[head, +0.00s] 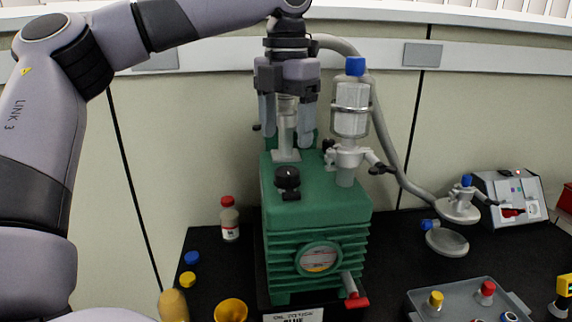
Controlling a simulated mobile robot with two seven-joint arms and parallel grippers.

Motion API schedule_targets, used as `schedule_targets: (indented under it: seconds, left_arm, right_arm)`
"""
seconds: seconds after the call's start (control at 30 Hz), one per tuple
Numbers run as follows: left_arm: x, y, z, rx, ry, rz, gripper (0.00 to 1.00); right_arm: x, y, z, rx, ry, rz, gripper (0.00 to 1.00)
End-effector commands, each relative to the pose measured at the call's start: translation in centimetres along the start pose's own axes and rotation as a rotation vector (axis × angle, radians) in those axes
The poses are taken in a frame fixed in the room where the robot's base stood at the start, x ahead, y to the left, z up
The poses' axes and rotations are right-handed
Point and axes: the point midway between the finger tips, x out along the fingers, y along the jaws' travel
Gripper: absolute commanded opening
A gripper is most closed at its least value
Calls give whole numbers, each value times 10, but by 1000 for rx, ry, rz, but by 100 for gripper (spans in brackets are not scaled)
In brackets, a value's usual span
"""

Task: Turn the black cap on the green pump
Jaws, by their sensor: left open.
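The green pump (318,230) stands on the black bench in the middle of the head view. Its black cap (288,178) sits on the pump's top, toward the front left. My left gripper (287,138) points down above the back of the pump top, behind and above the black cap. Its fingers are open, with a clear cylindrical part (286,125) of the pump showing between them; I cannot tell whether they touch it. The gripper is apart from the black cap. My right gripper does not show.
A clear filter with a blue top (351,105) rises right of the gripper, with a grey hose (385,130) behind it. A red-capped bottle (229,220) stands left of the pump. A grey tray (417,302) and a control box (508,199) are at right.

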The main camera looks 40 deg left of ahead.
Motion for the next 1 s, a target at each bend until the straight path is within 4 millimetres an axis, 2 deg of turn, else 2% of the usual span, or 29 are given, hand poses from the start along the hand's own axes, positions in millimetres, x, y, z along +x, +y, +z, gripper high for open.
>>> schedule_targets:
  seconds: [0.17,0.5,0.67,0.9,0.97,1.0]
  left_arm:
    - [13,0,-1,6,5,-2,72]
    - [62,0,-1,5,2,0,72]
    - [71,0,0,4,0,1,72]
    - [72,0,0,4,-1,1,72]
    - [71,0,0,4,-1,1,52]
    - [71,0,0,4,-1,1,39]
  right_arm:
    - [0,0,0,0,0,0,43]
    - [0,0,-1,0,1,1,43]
    - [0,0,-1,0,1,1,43]
    - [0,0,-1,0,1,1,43]
    - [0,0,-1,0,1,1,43]
    - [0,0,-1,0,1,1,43]
